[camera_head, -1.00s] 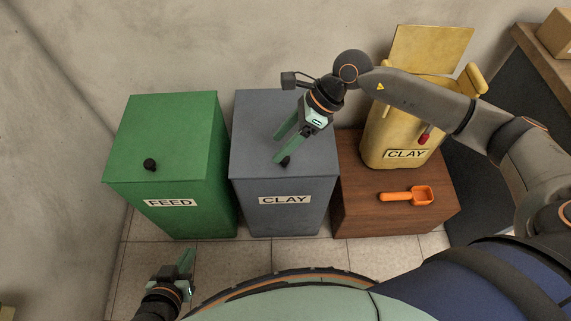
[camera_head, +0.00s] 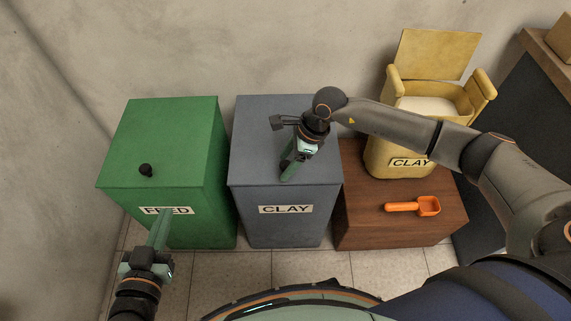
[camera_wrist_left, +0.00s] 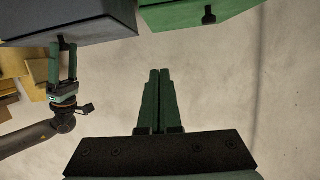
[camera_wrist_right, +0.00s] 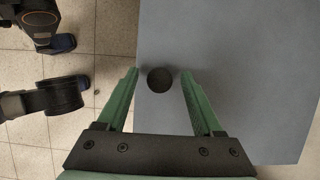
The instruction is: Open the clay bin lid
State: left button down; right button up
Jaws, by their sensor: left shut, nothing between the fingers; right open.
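The grey clay bin (camera_head: 285,215) stands in the middle with its flat lid (camera_head: 262,150) closed and a CLAY label on its front. Its round black knob (camera_wrist_right: 160,80) shows in the right wrist view near the lid's edge, between the spread fingers. My right gripper (camera_head: 288,172) is open over the front of the lid; its fingers (camera_wrist_right: 160,82) are either side of the knob with gaps. In the head view the knob is mostly hidden by the gripper. My left gripper (camera_head: 162,222) is shut and empty in front of the green bin; its closed fingers show in the left wrist view (camera_wrist_left: 158,80).
A green FEED bin (camera_head: 165,135) with a black knob stands at left. At right, a brown box (camera_head: 365,215) carries an orange scoop (camera_head: 412,207) and an open yellow CLAY container (camera_head: 385,150) with pale contents. A wall is behind the bins.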

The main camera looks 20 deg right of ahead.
jog(key=shift+a+f, duration=0.2)
jog(key=shift+f, duration=0.25)
grip_shut()
dwell(0.4)
dwell(0.8)
